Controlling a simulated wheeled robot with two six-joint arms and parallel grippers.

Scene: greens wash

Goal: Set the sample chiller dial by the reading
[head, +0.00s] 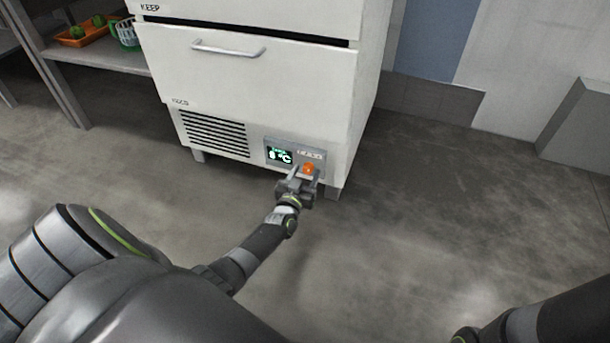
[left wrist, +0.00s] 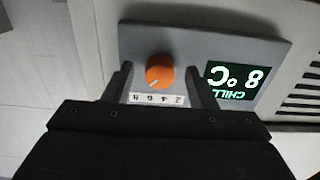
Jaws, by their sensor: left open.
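The sample chiller (head: 255,85) is a white cabinet with drawers. Its grey control panel (head: 270,142) is low at the front right and has a lit display (head: 279,155) and an orange dial (head: 308,168). In the left wrist view the picture is upside down; the display (left wrist: 233,82) reads CHILL 8 °C. The round orange dial (left wrist: 159,72) has a small pale mark, and a white strip of numbers (left wrist: 157,99) lies beside it, too small to read surely. My left gripper (head: 305,177) is open at the panel, its fingers on either side of the dial, apart from it.
A vent grille (head: 215,135) is left of the panel. A shelf (head: 95,60) at the upper left holds an orange tray (head: 72,41) and a green basket (head: 127,33). The floor right of the chiller is clear. My right arm shows at the lower right.

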